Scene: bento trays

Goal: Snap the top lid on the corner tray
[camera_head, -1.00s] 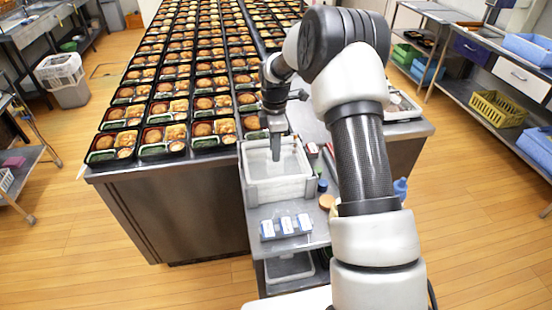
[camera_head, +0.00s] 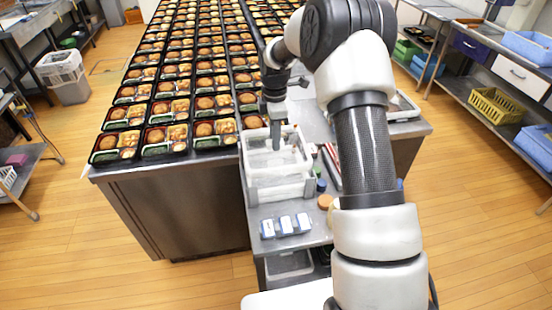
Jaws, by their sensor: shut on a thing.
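My gripper (camera_head: 276,146) points down over the white bin (camera_head: 281,192) at the right of the tray table. It is shut on what looks like a clear lid (camera_head: 259,160), just above the bin; the see-through edges are hard to make out. The fingertips are small, and their contact with the lid is not clear. Filled black bento trays stand in rows to the left of my gripper. An open tray (camera_head: 104,157) sits at the near left corner of the table, with its food showing. Another open tray stands at the near right end of that row.
Three blue-and-white packs (camera_head: 286,226) lie on the side shelf in front of the bin. Small jars (camera_head: 325,201) and a red-edged item stand to its right. The near trays stand close to the steel table edge (camera_head: 170,172).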

